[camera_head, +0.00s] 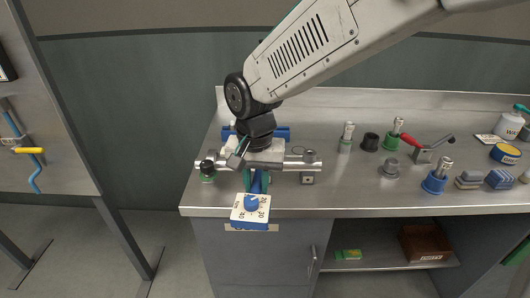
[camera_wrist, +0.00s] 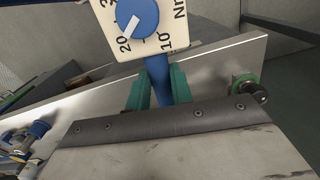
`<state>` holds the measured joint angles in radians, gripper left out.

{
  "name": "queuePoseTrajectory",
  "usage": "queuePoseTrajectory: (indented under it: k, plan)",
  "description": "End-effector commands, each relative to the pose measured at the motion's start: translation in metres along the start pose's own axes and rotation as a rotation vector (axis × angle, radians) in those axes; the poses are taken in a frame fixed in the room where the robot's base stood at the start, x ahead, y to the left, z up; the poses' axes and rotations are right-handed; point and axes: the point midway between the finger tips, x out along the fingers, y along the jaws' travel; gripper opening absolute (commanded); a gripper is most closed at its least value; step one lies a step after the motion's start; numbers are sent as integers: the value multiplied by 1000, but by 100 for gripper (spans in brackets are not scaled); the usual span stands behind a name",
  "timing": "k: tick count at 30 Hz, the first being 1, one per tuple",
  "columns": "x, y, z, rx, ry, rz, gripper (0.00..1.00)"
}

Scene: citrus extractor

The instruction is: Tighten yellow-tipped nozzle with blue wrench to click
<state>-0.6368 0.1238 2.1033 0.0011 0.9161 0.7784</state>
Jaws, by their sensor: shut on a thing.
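My gripper (camera_wrist: 160,92) has its teal fingers closed around the blue shaft of the wrench (camera_wrist: 157,78). The wrench's white dial plate with a blue knob (camera_head: 250,204) hangs at the bench's front edge; in the wrist view the dial shows 10, 20 and Nm. In the head view my gripper (camera_head: 257,181) is over a silver bar (camera_head: 293,164). A dark-capped fitting with a green ring (camera_head: 207,169) is at the bar's left end, and shows at right in the wrist view (camera_wrist: 247,86). I cannot make out a yellow nozzle tip. The wrench's working end is hidden.
Several fittings stand right of the bar, including a green-based one (camera_head: 392,138) and a blue-based one (camera_head: 435,182). A red-handled lever device (camera_head: 424,153) stands among them. Blue parts (camera_head: 282,133) show behind my gripper. A panel at left holds a blue-and-yellow tool (camera_head: 29,150).

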Motion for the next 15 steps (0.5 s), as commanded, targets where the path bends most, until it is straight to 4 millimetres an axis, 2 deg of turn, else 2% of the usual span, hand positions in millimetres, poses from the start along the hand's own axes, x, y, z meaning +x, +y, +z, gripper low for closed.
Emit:
queuePoseTrajectory:
  k: [15]
  plan:
    - [-1,-11,-2,63,4,-4,0]
